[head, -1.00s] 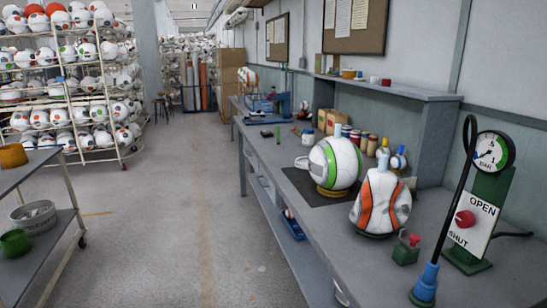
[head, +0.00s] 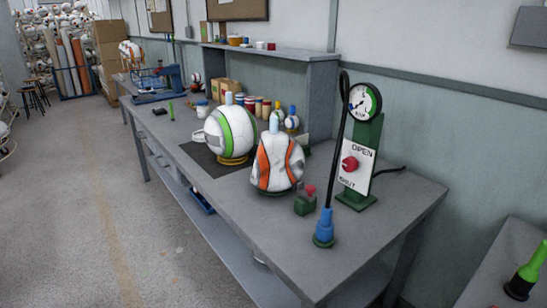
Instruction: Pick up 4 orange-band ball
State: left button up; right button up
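A white ball with orange bands (head: 277,164) sits on the workbench, slightly slumped and creased, with a pale blue plug on top. A larger white ball with a green band (head: 231,132) stands behind it to the left on a yellow ring. Another ball with orange on it (head: 131,50) sits at the bench's far end by a blue device. Neither of my grippers shows in the head view.
The grey workbench (head: 290,243) carries a gauge stand (head: 361,150) with an OPEN/SHUT panel, a blue nozzle (head: 324,228) on a black hose, and a small green block with a red knob (head: 306,202). A second table (head: 505,250) stands at lower right.

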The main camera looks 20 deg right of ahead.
aim_at(279, 161)
jog(key=i+j+z, duration=0.25)
jog(key=i+j, duration=0.55)
jog(key=i, duration=0.05)
